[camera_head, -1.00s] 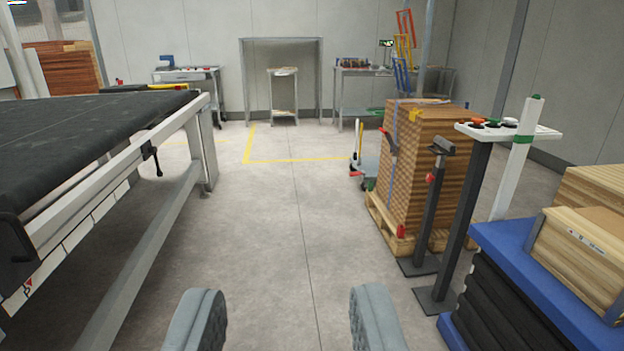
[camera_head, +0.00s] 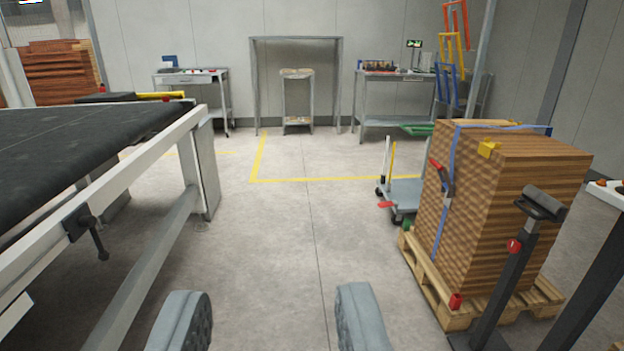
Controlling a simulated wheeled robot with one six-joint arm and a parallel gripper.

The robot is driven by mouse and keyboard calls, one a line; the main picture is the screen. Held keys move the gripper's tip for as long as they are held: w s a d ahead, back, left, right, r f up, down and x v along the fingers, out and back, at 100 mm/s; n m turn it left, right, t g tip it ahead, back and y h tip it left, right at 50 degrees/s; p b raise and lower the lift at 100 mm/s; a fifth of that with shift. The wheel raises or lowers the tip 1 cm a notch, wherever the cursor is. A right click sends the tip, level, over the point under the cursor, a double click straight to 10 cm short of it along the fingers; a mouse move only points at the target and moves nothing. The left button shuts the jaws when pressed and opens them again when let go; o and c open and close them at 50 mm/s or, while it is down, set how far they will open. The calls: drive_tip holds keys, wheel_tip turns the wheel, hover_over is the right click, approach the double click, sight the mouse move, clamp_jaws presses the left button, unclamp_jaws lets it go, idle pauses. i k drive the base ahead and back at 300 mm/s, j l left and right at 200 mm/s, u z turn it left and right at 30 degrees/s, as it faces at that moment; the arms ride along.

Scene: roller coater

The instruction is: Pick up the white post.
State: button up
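A slim white post (camera_head: 386,159) stands upright on a small grey trolley (camera_head: 405,195), right of centre and some way ahead on the floor. A yellow post (camera_head: 392,158) stands right beside it. My gripper (camera_head: 272,312) shows at the bottom of the view with its two grey fingers wide apart and nothing between them. It is well short of the trolley and to its left. The foot of the white post is hard to make out.
A black conveyor table (camera_head: 80,145) with a white frame fills the left. A strapped wood stack (camera_head: 500,215) on a pallet (camera_head: 435,292) stands right, with a dark stand (camera_head: 510,275) before it. A white control panel (camera_head: 607,192) is cut off at the right edge. The central floor is clear.

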sight(388, 138)
drive_tip(key=i, duration=1.65)
drive_tip(key=i+z, duration=0.25)
drive_tip(key=i, duration=0.55)
drive_tip(key=i+j+z, duration=0.1)
drive_tip(key=i+z, duration=0.2)
drive_tip(key=i, duration=0.55)
drive_tip(key=i+z, duration=0.45)
drive_tip(key=i, duration=0.95)
drive_tip(key=j, duration=0.1)
